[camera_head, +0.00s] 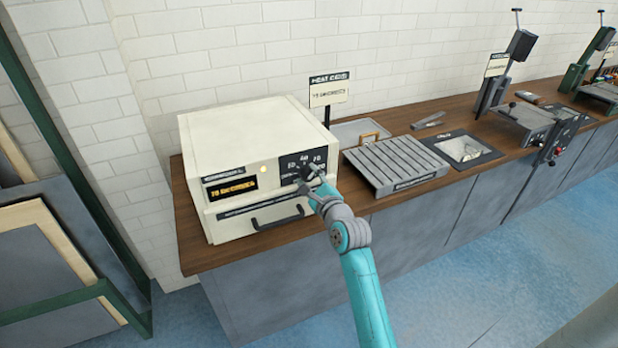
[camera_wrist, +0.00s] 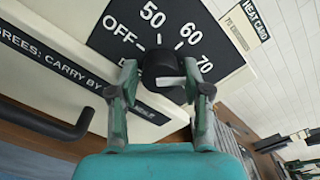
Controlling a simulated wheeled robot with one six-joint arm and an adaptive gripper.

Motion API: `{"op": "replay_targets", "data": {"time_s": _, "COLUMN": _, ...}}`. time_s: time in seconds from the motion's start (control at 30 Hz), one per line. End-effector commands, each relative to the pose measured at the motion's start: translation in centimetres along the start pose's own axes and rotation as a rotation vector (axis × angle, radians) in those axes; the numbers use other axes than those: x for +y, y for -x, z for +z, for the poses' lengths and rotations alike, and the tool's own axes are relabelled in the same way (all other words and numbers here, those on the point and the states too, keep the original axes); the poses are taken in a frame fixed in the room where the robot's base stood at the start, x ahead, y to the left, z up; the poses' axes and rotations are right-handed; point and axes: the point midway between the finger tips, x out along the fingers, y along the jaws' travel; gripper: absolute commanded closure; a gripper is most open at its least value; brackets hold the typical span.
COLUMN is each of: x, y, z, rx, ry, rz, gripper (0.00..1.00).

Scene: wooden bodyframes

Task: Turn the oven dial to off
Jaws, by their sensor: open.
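The oven (camera_head: 240,130) is a cream box on the wooden counter, with a lit amber display (camera_head: 232,188) and a black handle (camera_head: 277,217) on its front. Its black dial (camera_wrist: 162,70) sits on a dark panel marked OFF, 50, 60 and 70 in the wrist view. My gripper (camera_wrist: 160,85) is open, with one finger on each side of the dial. It also shows at the oven front in the head view (camera_head: 312,180). Whether the fingers touch the dial is unclear.
A ridged grey rack (camera_head: 395,163) stands just right of the oven. A sign on a post (camera_head: 328,90) rises behind it. Farther right are a dark-framed plate (camera_head: 462,148) and bench tools. A green frame with panels (camera_head: 75,290) stands at left.

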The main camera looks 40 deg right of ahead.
Motion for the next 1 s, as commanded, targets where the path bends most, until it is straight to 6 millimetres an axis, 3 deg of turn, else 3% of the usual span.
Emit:
{"op": "replay_targets", "data": {"time_s": 0.33, "x": -0.01, "y": -0.35, "z": 0.0, "rx": 0.0, "ry": 0.0, "rz": 0.0, "gripper": 0.52}}
{"op": "replay_targets", "data": {"time_s": 0.5, "x": -0.01, "y": -0.34, "z": -0.01, "rx": 0.0, "ry": 0.001, "rz": 0.0, "gripper": 0.94}}
{"op": "replay_targets", "data": {"time_s": 0.53, "x": -0.01, "y": -0.34, "z": -0.01, "rx": 0.0, "ry": 0.001, "rz": 0.0, "gripper": 0.97}}
{"op": "replay_targets", "data": {"time_s": 1.0, "x": 0.02, "y": -0.32, "z": -0.03, "rx": 0.001, "ry": 0.106, "rz": 0.0, "gripper": 0.97}}
